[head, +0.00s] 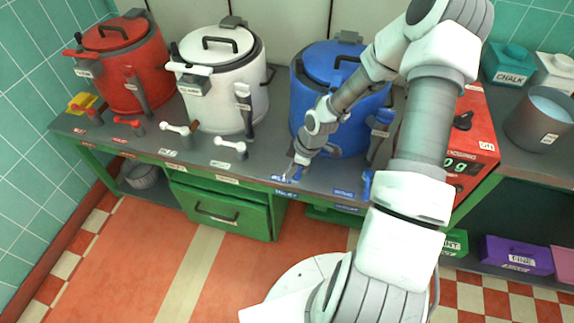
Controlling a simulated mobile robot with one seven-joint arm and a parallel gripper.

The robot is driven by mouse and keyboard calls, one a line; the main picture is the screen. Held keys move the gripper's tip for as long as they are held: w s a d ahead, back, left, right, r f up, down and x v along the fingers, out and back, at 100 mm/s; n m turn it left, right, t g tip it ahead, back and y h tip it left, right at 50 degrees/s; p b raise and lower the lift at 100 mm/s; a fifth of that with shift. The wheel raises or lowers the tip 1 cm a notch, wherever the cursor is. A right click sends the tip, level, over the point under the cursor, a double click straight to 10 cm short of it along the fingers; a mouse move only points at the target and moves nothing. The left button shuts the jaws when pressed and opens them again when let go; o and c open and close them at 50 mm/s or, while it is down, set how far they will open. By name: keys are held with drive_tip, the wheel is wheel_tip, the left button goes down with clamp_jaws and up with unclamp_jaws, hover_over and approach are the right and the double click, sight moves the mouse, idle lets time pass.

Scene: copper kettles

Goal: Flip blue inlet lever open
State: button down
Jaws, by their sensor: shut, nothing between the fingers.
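The blue kettle (322,65) stands at the right of the row of kettles on the grey counter. A small blue lever (298,171) is on the counter in front of it, mostly hidden by my gripper. My gripper (292,178) is shut and empty, pointing down at this lever; I cannot tell whether they touch. A blue label lies just below it, too small to read surely. A second blue lever (367,182) stands farther right near the counter's front edge.
A white kettle (218,95) and a red kettle (118,75) stand to the left, with white levers (230,144) and red levers (127,122) before them. A red scale (470,145) is right of my arm.

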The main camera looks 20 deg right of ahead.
drive_tip(key=shift+s+d, duration=0.2)
drive_tip(key=shift+s, duration=0.05)
idle(0.4)
drive_tip(key=w+a+f+b, duration=0.1)
drive_tip(key=w+a, duration=0.1)
drive_tip(key=a, duration=0.2)
drive_tip(key=p+v, duration=0.3)
drive_tip(key=v, duration=0.7)
drive_tip(key=shift+d, duration=0.2)
drive_tip(key=shift+r, duration=0.1)
